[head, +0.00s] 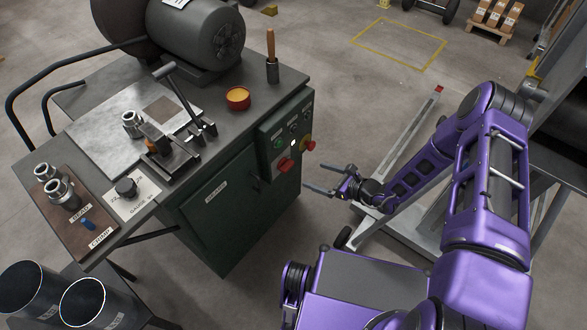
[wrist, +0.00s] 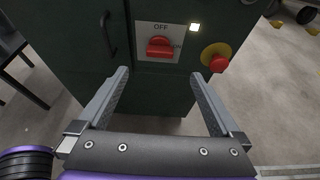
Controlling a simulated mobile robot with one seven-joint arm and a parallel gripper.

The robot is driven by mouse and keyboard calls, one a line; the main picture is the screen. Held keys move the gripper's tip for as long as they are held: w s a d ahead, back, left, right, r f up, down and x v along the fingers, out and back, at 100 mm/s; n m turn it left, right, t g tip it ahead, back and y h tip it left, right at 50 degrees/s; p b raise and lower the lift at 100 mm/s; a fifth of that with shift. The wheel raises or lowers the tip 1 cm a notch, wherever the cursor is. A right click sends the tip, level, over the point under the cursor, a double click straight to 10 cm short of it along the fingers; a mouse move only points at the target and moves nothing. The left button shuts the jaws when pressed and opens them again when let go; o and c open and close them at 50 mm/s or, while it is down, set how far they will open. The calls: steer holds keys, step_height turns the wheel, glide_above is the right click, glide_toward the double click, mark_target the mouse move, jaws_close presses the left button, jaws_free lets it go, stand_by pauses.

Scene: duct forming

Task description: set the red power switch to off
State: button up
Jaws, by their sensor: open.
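The red power switch (head: 285,165) is on the control panel at the right side of the green cabinet. In the wrist view the red switch (wrist: 160,47) sits on a white plate marked OFF above it, with a second, partly hidden label at its right. The switch handle lies roughly level. My gripper (head: 322,190) is open and empty, to the right of the panel and a little apart from it. In the wrist view its two fingers (wrist: 160,83) point toward the panel, with the switch ahead between them. I see no contact.
A red emergency button on a yellow base (wrist: 215,57) is right of the switch, near a lit white lamp (wrist: 194,28). A cabinet handle (wrist: 108,34) is at left. The bench top (head: 215,100) holds a motor, a lever tool and an orange-filled bowl (head: 238,98).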

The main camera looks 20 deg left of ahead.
mark_target(290, 167)
steer(key=b+x, duration=0.1)
steer(key=x, duration=1)
steer(key=shift+f, duration=0.1)
steer(key=shift+s, duration=0.1)
steer(key=c, duration=1.4)
